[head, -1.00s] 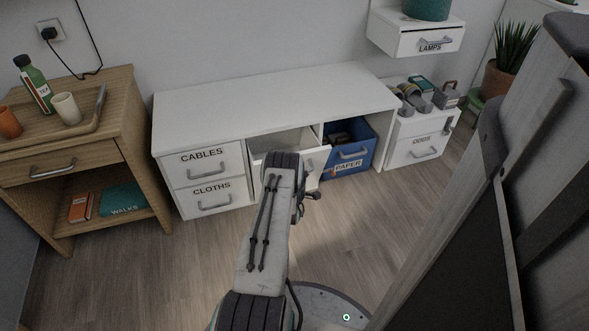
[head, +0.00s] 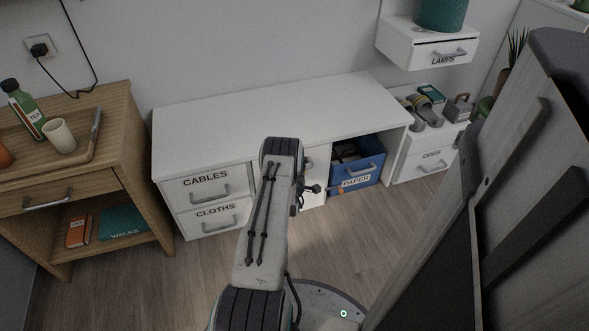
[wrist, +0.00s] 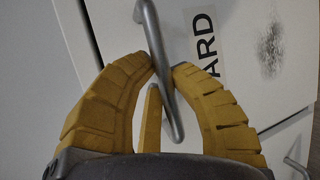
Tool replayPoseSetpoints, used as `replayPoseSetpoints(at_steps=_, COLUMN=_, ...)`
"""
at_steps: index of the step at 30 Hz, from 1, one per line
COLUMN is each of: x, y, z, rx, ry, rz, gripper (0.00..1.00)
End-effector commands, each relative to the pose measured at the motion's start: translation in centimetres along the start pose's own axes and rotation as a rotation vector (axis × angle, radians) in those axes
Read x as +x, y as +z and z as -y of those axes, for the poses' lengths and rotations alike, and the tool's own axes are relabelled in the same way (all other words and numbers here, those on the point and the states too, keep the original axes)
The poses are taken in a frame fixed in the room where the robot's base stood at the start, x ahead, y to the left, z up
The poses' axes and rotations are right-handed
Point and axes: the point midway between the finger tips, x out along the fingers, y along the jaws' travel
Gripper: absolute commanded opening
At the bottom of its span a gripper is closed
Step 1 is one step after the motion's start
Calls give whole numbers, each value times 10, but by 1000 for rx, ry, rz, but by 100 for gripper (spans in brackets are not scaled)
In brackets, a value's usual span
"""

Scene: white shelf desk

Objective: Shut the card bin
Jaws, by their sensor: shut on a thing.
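The card bin is the white front in the middle of the low white desk, mostly behind my arm; a strip of its front (head: 318,172) shows in the head view. It looks flush or nearly flush with the desk, and no open inside shows. In the wrist view its white front (wrist: 240,90) fills the right side, with a label (wrist: 205,45) ending in "ARD". My gripper (wrist: 165,72) has its yellow fingers closed around the bin's grey bar handle (wrist: 158,35). In the head view my arm hides the gripper and handle.
The CABLES drawer (head: 207,187) and CLOTHS drawer (head: 216,217) are shut at left. The blue PAPER bin (head: 355,178) is at right in its bay. A wooden side table (head: 110,110) stands at far left. The floor in front is clear.

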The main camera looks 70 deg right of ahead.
Motion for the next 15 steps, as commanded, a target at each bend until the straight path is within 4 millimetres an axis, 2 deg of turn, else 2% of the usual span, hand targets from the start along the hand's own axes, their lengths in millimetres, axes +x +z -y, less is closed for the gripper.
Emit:
replayPoseSetpoints(at_steps=14, x=1, y=-2, z=-2, rx=0, ry=5, rz=-3, gripper=0)
replayPoseSetpoints(at_steps=15, x=1, y=-2, z=-3, rx=0, ry=5, rz=-3, gripper=18)
